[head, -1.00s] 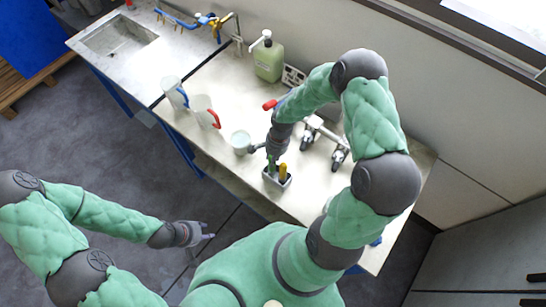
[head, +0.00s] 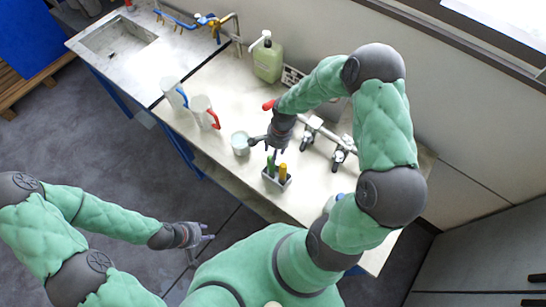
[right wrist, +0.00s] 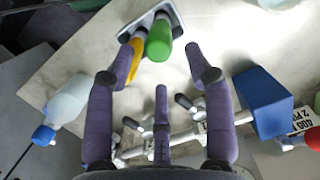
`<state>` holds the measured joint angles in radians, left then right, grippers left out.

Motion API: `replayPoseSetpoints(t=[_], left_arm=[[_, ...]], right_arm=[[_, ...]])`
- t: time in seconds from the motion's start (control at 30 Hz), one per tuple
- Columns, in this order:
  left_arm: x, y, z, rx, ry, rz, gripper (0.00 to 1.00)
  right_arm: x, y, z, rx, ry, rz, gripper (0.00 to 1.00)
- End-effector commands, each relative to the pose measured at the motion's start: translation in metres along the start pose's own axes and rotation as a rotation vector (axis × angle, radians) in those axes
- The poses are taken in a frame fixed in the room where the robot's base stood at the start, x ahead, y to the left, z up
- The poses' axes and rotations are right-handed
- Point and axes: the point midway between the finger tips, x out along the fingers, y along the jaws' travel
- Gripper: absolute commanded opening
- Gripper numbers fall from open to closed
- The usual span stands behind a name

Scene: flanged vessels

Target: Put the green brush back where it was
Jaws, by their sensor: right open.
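The green brush (head: 270,162) stands upright in a small grey holder (head: 287,184) near the bench's front edge, beside a yellow-handled tool (head: 283,170). In the right wrist view, the green handle (right wrist: 159,42) stands in the holder (right wrist: 178,26) next to the yellow one (right wrist: 131,66). My right gripper (head: 273,149) is open and empty, just behind and above the green handle. Its spread fingers (right wrist: 158,80) are apart from the handle in the wrist view. My left gripper (head: 203,238) is open and empty, low in front of the bench.
A green pump bottle (head: 268,62) is at the back. Metal pipework with black knobs (head: 340,157) lies right of my right gripper.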

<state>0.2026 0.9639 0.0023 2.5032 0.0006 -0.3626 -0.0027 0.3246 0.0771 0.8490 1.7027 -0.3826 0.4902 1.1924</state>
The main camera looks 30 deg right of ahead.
Motion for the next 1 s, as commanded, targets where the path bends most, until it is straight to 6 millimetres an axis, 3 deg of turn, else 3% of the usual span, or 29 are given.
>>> replayPoseSetpoints(t=[0.2,0.4,1.0], left_arm=[[0.005,-0.002,0.000,0.000,0.000,0.000,0.40],[0.007,-0.003,0.000,0.000,0.000,0.000,0.40],[0.008,-0.003,-0.001,0.000,0.000,0.000,0.40]], right_arm=[[-0.043,-0.001,0.000,-0.001,0.002,-0.003,0.53],[-0.068,0.000,0.000,0.000,0.001,-0.002,0.53],[-0.074,0.000,0.000,-0.002,-0.001,0.000,0.53]])
